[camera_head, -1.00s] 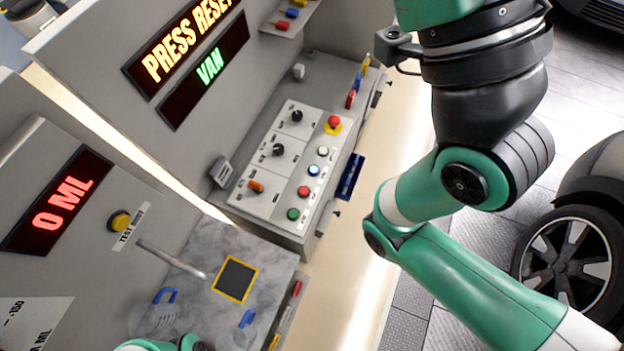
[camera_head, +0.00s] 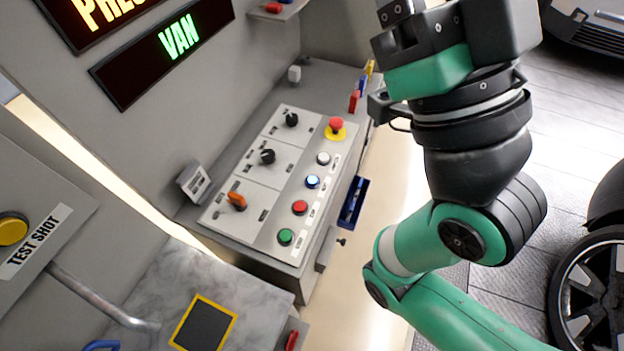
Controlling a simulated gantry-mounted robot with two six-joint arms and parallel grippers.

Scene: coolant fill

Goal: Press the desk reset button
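The desk (camera_head: 253,230) has a sloped pale panel with a column of small round buttons. From the far end these are a white button (camera_head: 323,158), a lit blue button (camera_head: 312,181), a red button (camera_head: 300,207) and a green button (camera_head: 285,236). Their labels are too small to read, so I cannot tell which one is reset. A red mushroom button on a yellow base (camera_head: 336,127) is at the panel's far end. My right arm stands to the right of the desk, apart from the buttons. Its fingertips are beyond the top edge. My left gripper is out of view.
A display (camera_head: 163,48) reads "VAN" above the desk; the one over it is cut off. Two black knobs and an orange knob (camera_head: 237,201) share the panel. A yellow button (camera_head: 12,229) marked "TEST SHOT" is at the left. A wheel (camera_head: 590,290) is at lower right.

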